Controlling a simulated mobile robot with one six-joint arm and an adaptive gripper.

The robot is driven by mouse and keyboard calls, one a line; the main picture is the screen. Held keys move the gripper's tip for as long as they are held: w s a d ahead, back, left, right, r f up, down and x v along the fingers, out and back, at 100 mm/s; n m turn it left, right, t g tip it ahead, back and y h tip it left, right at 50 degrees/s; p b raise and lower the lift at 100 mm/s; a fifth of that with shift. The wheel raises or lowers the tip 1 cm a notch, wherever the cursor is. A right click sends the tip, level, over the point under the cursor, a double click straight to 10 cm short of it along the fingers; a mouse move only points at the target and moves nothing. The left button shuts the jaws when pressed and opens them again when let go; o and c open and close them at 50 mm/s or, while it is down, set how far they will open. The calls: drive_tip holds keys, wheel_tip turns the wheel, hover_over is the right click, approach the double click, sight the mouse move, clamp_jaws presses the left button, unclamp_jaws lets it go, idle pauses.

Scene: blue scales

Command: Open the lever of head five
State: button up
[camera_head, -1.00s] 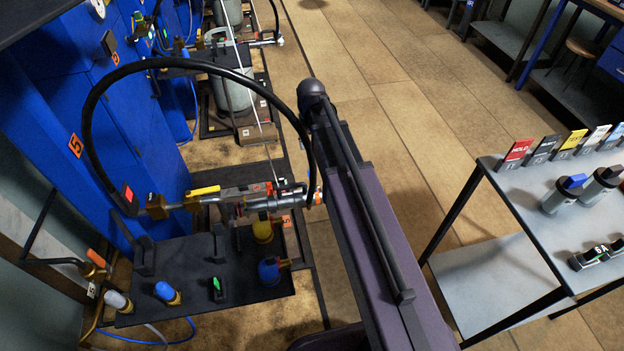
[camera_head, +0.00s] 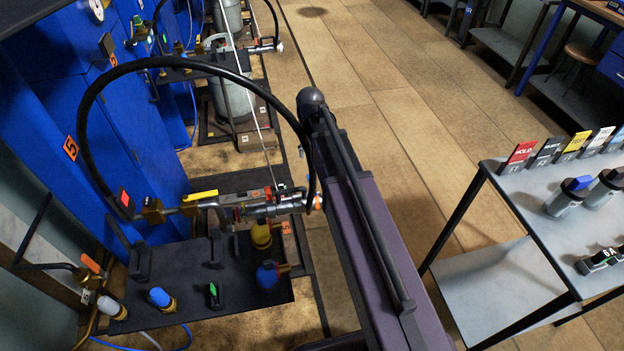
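The head marked with an orange 5 sign (camera_head: 71,148) is at left. Its metal pipe assembly (camera_head: 262,208) runs level over a black shelf (camera_head: 190,250), with a black hose (camera_head: 150,65) arching above it. A yellow lever (camera_head: 201,195) lies roughly along the pipe, near a brass fitting (camera_head: 152,210). My purple-grey arm link crosses the middle of the view and covers what lies behind it. My gripper is not in view, and I see nothing of it at the lever.
Blue- and yellow-capped connectors (camera_head: 162,299) and a green-marked black piece (camera_head: 214,294) are on the shelf. A similar station (camera_head: 230,95) stands farther back. A grey table (camera_head: 510,210) with coloured label cards is at right. The floor (camera_head: 370,60) ahead is clear.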

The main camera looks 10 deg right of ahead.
sight(311, 179)
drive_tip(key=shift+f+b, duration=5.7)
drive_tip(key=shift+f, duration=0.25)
